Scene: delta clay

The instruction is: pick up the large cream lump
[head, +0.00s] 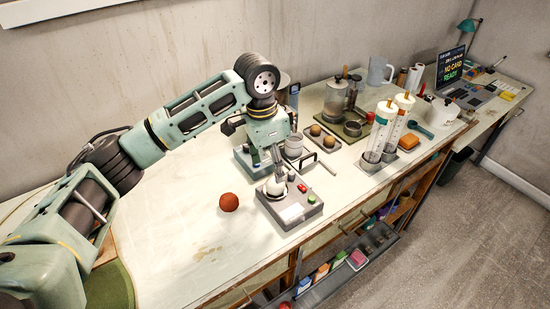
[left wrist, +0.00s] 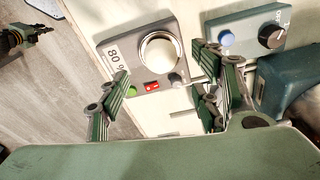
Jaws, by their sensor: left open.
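The large cream lump (left wrist: 160,52) is round and pale and sits in the round metal pan of a grey scale (left wrist: 118,48) whose display reads about 80 g. In the head view the cream lump (head: 276,186) shows below my left gripper (head: 279,170), partly hidden by its fingers. The grey scale (head: 291,212) stands near the front edge of the table. My left gripper is open and points down. In the left wrist view its fingers (left wrist: 160,80) stand apart, with the scale beyond them. I cannot tell whether a finger touches the lump.
A reddish-brown ball (head: 229,202) lies left of the scale. A teal device (left wrist: 246,32) with a black knob stands beside it. The table's left part is largely clear.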

